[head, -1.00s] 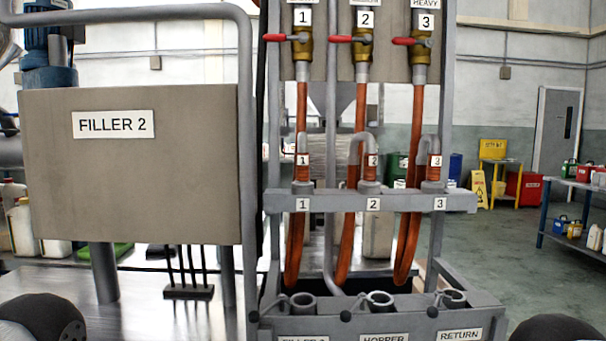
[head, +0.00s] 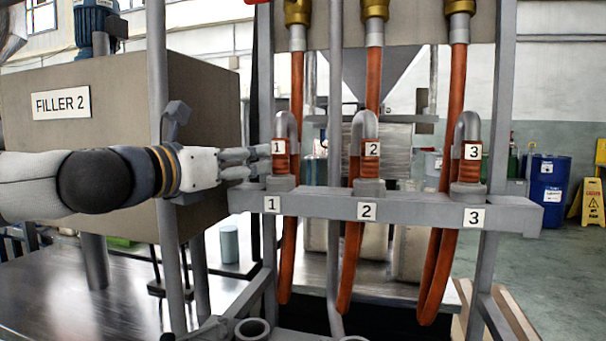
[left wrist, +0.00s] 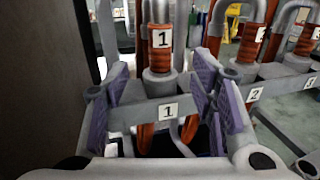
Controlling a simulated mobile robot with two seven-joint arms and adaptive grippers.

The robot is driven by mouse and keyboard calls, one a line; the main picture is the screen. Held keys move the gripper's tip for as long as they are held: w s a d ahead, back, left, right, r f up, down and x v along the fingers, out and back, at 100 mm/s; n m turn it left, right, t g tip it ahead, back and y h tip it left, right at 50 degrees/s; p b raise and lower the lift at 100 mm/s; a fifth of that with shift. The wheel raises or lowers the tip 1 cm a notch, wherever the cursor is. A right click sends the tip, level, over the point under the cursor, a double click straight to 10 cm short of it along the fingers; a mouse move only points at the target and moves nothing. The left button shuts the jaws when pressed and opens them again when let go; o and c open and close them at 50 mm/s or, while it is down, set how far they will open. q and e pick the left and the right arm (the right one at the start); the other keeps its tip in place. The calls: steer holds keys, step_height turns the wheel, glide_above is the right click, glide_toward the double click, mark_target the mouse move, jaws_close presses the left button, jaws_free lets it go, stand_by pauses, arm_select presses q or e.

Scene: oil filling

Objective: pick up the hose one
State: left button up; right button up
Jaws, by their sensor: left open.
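Hose one (head: 297,100) is an orange hose with a grey hooked end, labelled 1, resting upright in the left holder of the grey rack bar (head: 320,202). My left gripper (head: 258,163) comes in from the left at the height of the label, its fingertips close beside the hose end. In the left wrist view the gripper (left wrist: 160,88) is open, with purple-padded fingers at left and right, and the hose end (left wrist: 160,42) stands ahead between them. I cannot tell whether the fingers touch it. My right gripper is not in view.
Hose two (head: 373,80) and hose three (head: 457,85) hang in the same rack to the right. The Filler 2 box (head: 120,125) stands behind my left arm. A grey upright post (head: 158,80) is near that arm. Blue drums (head: 550,185) stand far right.

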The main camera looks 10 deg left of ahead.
mark_target(275, 160)
arm_select(q)
steer(key=x, duration=0.3)
steer(key=f+x, duration=0.1)
steer(key=x, duration=0.3)
steer(key=b+x, duration=0.1)
steer(key=x, duration=0.3)
steer(key=shift+w+f, duration=0.2)
steer(key=shift+f, duration=0.05)
steer(key=shift+s, duration=0.1)
steer(key=shift+c, duration=0.8)
steer(key=shift+r, duration=0.1)
jaws_close()
